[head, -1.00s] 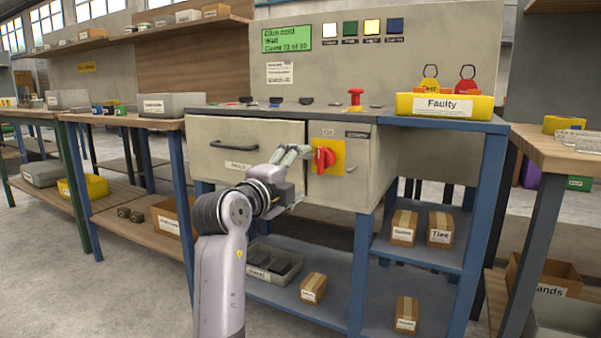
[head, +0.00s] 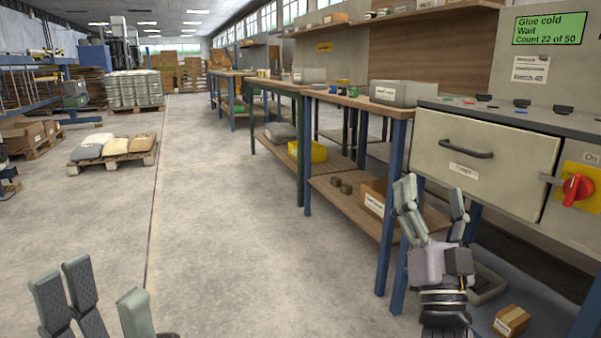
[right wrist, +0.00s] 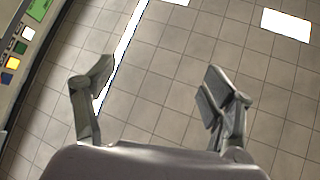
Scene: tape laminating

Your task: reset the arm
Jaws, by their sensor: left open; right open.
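My right gripper (head: 432,205) stands in the lower right of the head view, its fingers pointing up, spread and empty. It is in front of the grey machine cabinet, left of and apart from the red rotary switch (head: 576,188) on its yellow plate (head: 592,174). In the right wrist view the same gripper (right wrist: 160,78) is open with nothing between its fingers, against a tiled ceiling. My left gripper (head: 105,300) shows at the bottom left of the head view, open and empty, with its fingers up over the bare floor.
A drawer (head: 480,155) with a dark handle is closed behind my right gripper. A green screen (head: 549,29) reads "Glue cold, Wait, Count 22 of 50". Workbenches line the right side. A pallet with sacks (head: 113,150) lies at the left. The aisle floor (head: 210,200) is clear.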

